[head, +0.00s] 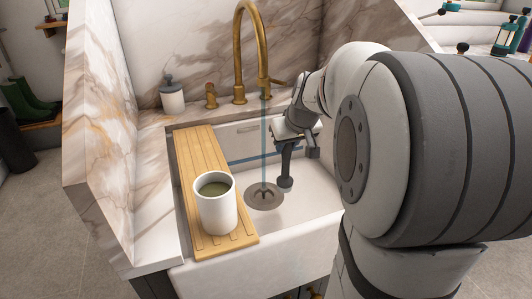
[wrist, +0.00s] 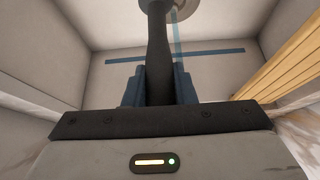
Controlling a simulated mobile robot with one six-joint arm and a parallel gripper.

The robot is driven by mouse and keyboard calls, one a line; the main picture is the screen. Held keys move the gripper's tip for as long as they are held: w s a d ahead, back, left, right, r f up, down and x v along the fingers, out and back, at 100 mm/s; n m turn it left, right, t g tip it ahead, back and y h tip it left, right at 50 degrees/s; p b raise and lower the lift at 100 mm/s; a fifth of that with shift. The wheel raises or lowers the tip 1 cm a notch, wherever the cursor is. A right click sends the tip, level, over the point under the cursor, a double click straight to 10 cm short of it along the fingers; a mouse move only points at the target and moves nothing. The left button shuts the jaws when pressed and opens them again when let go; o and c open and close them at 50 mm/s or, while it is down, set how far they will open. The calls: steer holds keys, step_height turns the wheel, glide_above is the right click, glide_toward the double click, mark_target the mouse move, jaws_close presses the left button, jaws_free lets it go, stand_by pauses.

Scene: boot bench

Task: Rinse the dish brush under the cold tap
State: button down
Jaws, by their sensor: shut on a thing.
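The dark dish brush (head: 285,168) hangs down inside the white sink, its wide end low near the drain. My gripper (head: 290,143) is shut on its upper part. In the wrist view the dark handle (wrist: 157,50) stands between the two fingers of my gripper (wrist: 157,88). The brass tap (head: 240,48) arches over the sink, and a thin bluish water stream (head: 264,135) falls from it to the drain (head: 264,196). The brush is to the right of the stream, apart from it in the head view. The stream also shows beside the handle in the wrist view (wrist: 177,50).
A wooden board (head: 196,150) lies across the sink's left side, with a white cup of greenish liquid (head: 216,205) on its front part. Marble walls (head: 100,110) rise at the left and back.

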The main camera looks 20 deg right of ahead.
steer(key=s+d+r+p, duration=0.1)
steer(key=s+r, duration=0.2)
steer(key=s, duration=0.1)
steer(key=shift+s+r, duration=0.35)
steer(key=shift+r, duration=0.05)
stand_by(0.4)
